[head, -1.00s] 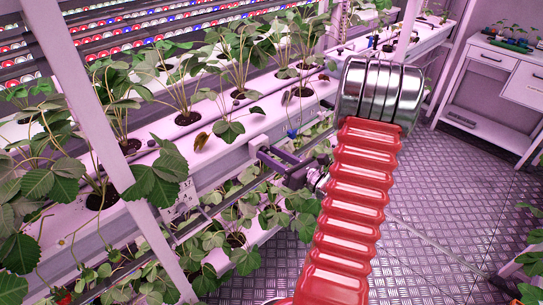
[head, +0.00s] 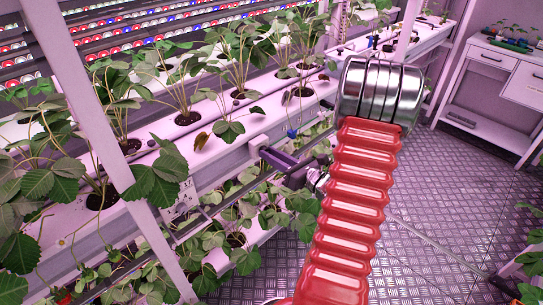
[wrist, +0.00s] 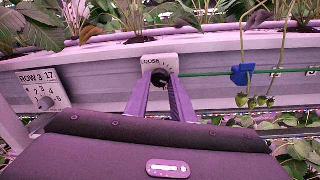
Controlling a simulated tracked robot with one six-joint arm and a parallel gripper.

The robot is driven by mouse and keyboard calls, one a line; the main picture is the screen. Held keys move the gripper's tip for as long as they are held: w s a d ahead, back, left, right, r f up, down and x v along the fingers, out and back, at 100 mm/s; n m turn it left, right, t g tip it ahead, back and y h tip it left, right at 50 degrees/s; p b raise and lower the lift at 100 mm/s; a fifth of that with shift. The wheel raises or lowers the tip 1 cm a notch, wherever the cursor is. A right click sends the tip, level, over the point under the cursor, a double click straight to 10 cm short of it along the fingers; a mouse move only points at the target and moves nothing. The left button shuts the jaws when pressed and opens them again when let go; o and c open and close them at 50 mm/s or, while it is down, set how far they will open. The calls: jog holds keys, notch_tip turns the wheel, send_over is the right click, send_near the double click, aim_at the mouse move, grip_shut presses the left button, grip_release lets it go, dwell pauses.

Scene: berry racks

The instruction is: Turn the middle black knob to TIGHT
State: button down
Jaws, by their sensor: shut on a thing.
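The black knob (wrist: 161,76) sits on a white plate (wrist: 150,61) marked LOOSE with a curved tick scale, on the front face of the grow gutter. The knob is mostly hidden between my fingertips, and its pointer position is hard to tell. My gripper (wrist: 162,88) is shut on the knob, with one purple finger on each side of it. In the head view my gripper (head: 262,152) reaches the gutter's front face. The knob is hidden there.
A green line (wrist: 285,71) with a blue clip (wrist: 241,75) runs right from the plate, and small berries (wrist: 252,101) hang beneath it. A ROW 3 sign (wrist: 39,76) with a numbered dial is at left. Strawberry plants (head: 232,72) stand above, leaves below.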

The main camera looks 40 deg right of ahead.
jog(key=shift+n, duration=0.9)
jog(key=c, duration=1.5)
grip_release()
jog(key=shift+c, duration=0.2)
jog(key=shift+s, duration=0.15)
jog(key=s+d, duration=0.1)
jog(key=s, duration=1.2)
jog(key=shift+s+d, duration=0.2)
